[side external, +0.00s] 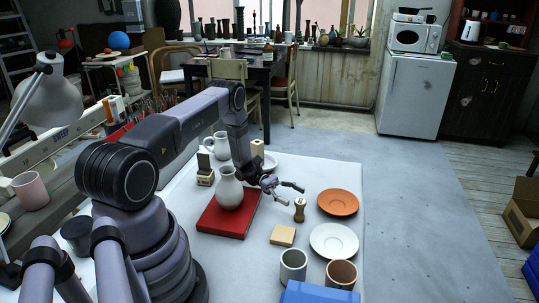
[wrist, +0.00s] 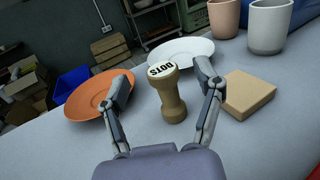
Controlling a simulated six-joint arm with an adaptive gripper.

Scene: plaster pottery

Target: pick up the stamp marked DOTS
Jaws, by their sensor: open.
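The DOTS stamp (wrist: 170,98) is a tan wooden, waisted piece with a pale round top that bears the word DOTS. It stands upright on the white table (wrist: 60,150). In the wrist view my gripper (wrist: 162,80) is open, with one finger to each side of the stamp, and I see no contact. The stamp also shows in the side view (side external: 299,210), just beyond the fingertips of my gripper (side external: 292,192). The stamp's underside is hidden.
An orange plate (side external: 338,202) and a white plate (side external: 334,241) lie close to the stamp. A tan block (side external: 283,235) lies in front of it. A white vase (side external: 229,189) stands on a red board (side external: 212,220) to the left. Two cups (side external: 293,265) stand at the front.

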